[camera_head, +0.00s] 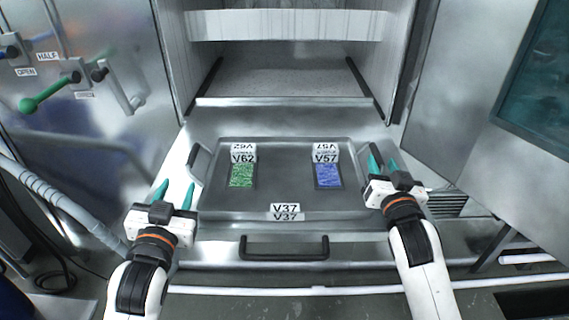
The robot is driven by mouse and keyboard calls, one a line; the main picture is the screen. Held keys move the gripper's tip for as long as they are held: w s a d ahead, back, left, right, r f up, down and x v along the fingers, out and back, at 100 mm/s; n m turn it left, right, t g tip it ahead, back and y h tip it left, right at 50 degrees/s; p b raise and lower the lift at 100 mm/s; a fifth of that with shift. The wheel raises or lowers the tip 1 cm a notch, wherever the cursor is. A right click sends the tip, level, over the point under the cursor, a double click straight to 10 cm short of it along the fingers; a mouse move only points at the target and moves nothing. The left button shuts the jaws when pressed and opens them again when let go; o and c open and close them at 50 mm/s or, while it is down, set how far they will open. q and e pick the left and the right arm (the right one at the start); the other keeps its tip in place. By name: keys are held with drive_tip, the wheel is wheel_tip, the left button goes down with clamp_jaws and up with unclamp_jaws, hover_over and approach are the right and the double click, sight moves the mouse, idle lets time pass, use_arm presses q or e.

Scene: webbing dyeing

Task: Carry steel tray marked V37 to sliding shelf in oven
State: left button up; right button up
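The steel tray marked V37 (285,198) lies flat on the pulled-out sliding shelf (300,235) in front of the oven (290,80). It holds a green sample labelled V62 (242,174) and a blue sample labelled V57 (328,175). My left gripper (175,190) is open and empty, in front of and left of the tray's left handle (196,160), apart from it. My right gripper (383,165) has its fingers apart at the tray's right handle, which is partly hidden; I cannot tell whether they touch it.
The oven chamber behind the tray is open, with an empty floor. A black bar handle (284,258) is on the shelf's front. A steel panel with a green lever (45,98) stands at left. An open door (490,110) with a dark window stands at right.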

drive_tip(key=s, duration=0.8)
drive_tip(key=shift+w, duration=0.1)
